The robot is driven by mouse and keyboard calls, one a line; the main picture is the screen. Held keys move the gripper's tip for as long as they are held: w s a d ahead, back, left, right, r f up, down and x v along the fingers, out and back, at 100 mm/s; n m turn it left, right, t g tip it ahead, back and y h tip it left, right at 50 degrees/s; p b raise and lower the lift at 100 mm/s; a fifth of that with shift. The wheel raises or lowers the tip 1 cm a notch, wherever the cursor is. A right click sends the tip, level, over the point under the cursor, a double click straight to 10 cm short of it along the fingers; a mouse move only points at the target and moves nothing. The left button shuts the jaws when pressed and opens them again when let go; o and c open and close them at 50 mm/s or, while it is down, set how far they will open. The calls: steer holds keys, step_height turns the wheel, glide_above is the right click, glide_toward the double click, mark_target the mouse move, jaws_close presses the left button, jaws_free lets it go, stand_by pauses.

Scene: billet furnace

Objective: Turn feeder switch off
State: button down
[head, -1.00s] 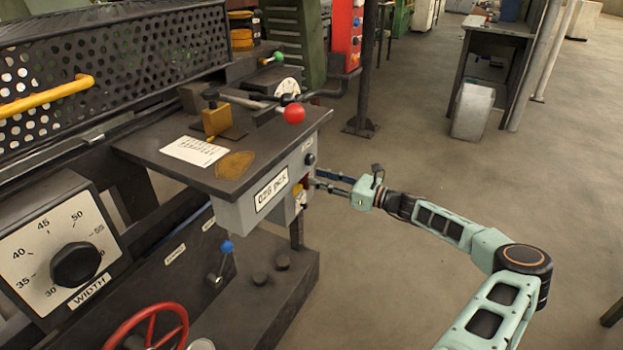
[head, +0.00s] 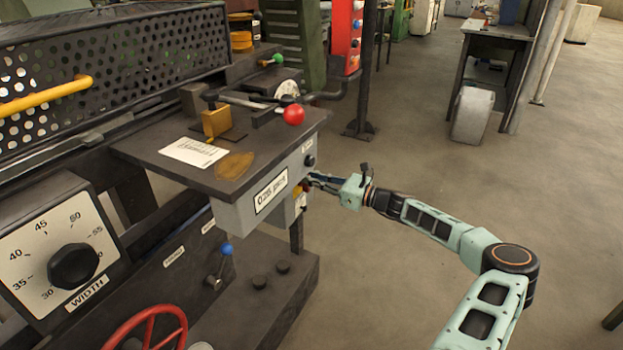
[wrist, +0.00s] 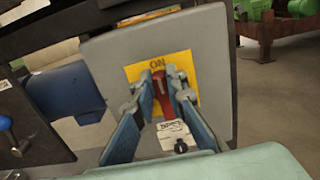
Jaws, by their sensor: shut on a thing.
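The feeder switch shows in the wrist view as a red lever (wrist: 172,98) on a yellow plate (wrist: 133,72) marked "ON", mounted on a grey panel (wrist: 215,70). A small white label (wrist: 172,129) sits below it. My gripper (wrist: 162,90) has its two blue fingers on either side of the red lever, shut on it; the fingertips cover part of the plate. In the head view my gripper (head: 310,181) is at the right face of the grey control box (head: 272,190); the switch is mostly hidden there.
A black knob (head: 310,160) and a red ball-topped lever (head: 293,115) are close above my gripper. A blue-knobbed lever (head: 226,248) and red handwheel (head: 150,330) are lower left. The floor right of the box is open.

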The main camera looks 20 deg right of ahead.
mark_target(307, 189)
steer(key=shift+n, duration=0.4)
steer(key=n+b, duration=0.1)
steer(key=n, duration=0.3)
steer(key=s+a+f+n+b, duration=0.1)
steer(key=n+b, duration=0.1)
steer(key=n, duration=0.2)
steer(key=f+n+b, duration=0.1)
steer(key=n, duration=0.4)
steer(key=shift+s+a, duration=0.2)
steer(key=shift+a, duration=0.2)
steer(key=shift+a+f+n+b, duration=0.1)
steer(key=shift+f+n+b, duration=0.05)
steer(key=shift+n+b, duration=0.75)
steer(key=shift+f+n+b, duration=0.15)
steer(key=shift+n+b, duration=0.4)
steer(key=shift+n, duration=0.55)
steer(key=c, duration=1.9)
jaws_free()
steer(key=shift+c, duration=0.2)
